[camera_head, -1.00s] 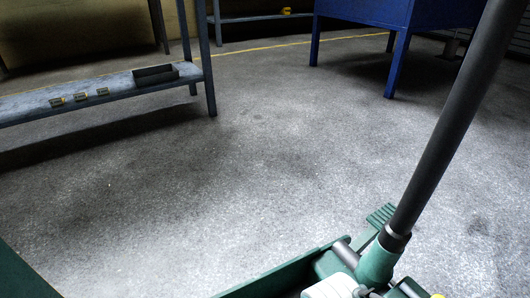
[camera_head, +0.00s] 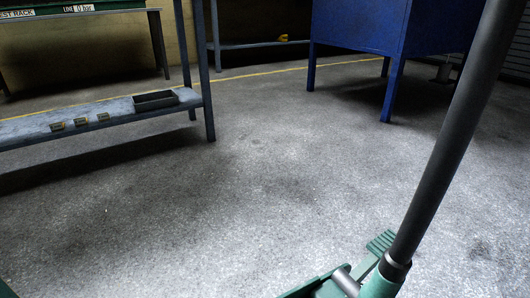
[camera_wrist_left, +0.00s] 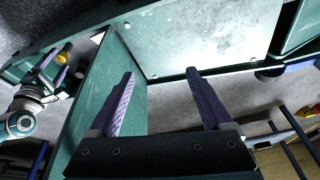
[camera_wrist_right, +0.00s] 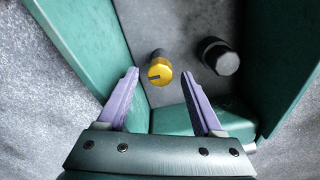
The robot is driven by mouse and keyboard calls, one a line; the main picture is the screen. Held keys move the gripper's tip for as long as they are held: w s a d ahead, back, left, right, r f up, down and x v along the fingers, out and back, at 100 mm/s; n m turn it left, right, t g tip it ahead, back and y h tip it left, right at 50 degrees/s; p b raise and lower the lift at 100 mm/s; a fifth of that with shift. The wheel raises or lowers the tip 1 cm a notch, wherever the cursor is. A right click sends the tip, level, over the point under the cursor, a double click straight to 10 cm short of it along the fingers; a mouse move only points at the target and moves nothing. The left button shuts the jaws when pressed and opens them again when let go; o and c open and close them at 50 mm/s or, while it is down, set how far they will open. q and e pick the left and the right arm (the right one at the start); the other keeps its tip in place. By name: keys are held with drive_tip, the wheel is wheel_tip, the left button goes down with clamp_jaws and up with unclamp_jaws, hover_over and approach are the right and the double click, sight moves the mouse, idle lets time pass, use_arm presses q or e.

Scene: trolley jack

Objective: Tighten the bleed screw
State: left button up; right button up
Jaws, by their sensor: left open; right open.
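The trolley jack's green frame (camera_head: 335,285) shows at the bottom of the head view, with its long dark handle (camera_head: 440,150) rising to the upper right. In the right wrist view a yellow knob (camera_wrist_right: 160,71) with a dark mark on its face stands between green side plates. A black knob (camera_wrist_right: 221,57) is to its right. I cannot tell for sure which is the bleed screw. My right gripper (camera_wrist_right: 160,73) is open, its fingertips either side of the yellow knob in the picture; contact is unclear. My left gripper (camera_wrist_left: 160,72) is open and empty by green plates.
A grey bench (camera_head: 120,105) with a black tray (camera_head: 156,100) and small labelled items stands at the left. A blue cabinet (camera_head: 360,30) stands behind at the right. The floor (camera_head: 200,210) between them and the jack is clear.

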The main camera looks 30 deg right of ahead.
wheel_tip(320, 180, up, 10)
drive_tip(key=p, duration=0.8)
drive_tip(key=shift+f, duration=0.2)
